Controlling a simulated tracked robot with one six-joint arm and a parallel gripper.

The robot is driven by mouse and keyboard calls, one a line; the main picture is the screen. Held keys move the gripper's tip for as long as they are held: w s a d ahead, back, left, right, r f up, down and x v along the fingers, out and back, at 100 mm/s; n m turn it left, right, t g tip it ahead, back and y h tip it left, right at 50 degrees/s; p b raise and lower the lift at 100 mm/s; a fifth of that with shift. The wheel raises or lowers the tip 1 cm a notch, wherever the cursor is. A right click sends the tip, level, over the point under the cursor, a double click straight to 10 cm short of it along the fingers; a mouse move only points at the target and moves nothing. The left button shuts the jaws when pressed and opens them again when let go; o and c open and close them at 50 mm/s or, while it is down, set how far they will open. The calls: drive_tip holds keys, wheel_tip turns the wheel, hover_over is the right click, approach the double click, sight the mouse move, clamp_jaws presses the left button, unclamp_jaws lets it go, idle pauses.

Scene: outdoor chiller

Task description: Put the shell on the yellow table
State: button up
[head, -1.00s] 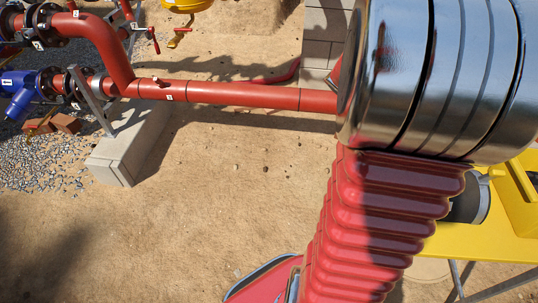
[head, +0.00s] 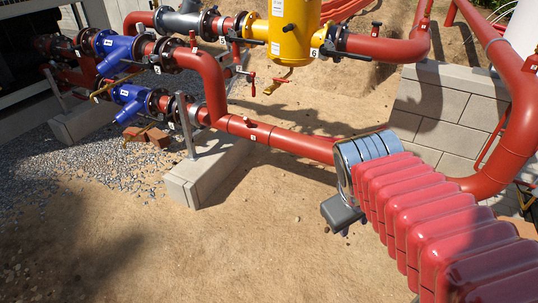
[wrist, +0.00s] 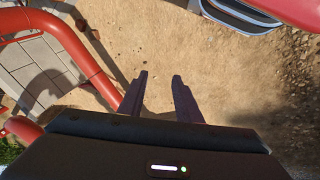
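My gripper (wrist: 160,76) shows in the wrist view with its two dark fingers apart and nothing between them. Bare sandy ground lies beyond the fingertips. In the head view my red ribbed arm reaches in from the lower right, with the grey wrist part at its end low over the sand; the fingers cannot be made out there. I see neither the shell nor the yellow table in the views of now.
Red pipes (head: 290,140) run across the head view on a concrete block (head: 205,170). Blue valve bodies (head: 118,50) and a yellow vessel (head: 292,32) stand behind. A grey block wall (head: 445,110) is at right. Open sand (head: 240,250) fills the front.

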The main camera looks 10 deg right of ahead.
drive_tip(key=s+a+r+m+t+y, duration=0.1)
drive_tip(key=a+r+m+t+y, duration=0.1)
drive_tip(key=a, duration=0.9)
drive_tip(key=shift+a+y, duration=0.25)
drive_tip(key=shift+y, duration=0.35)
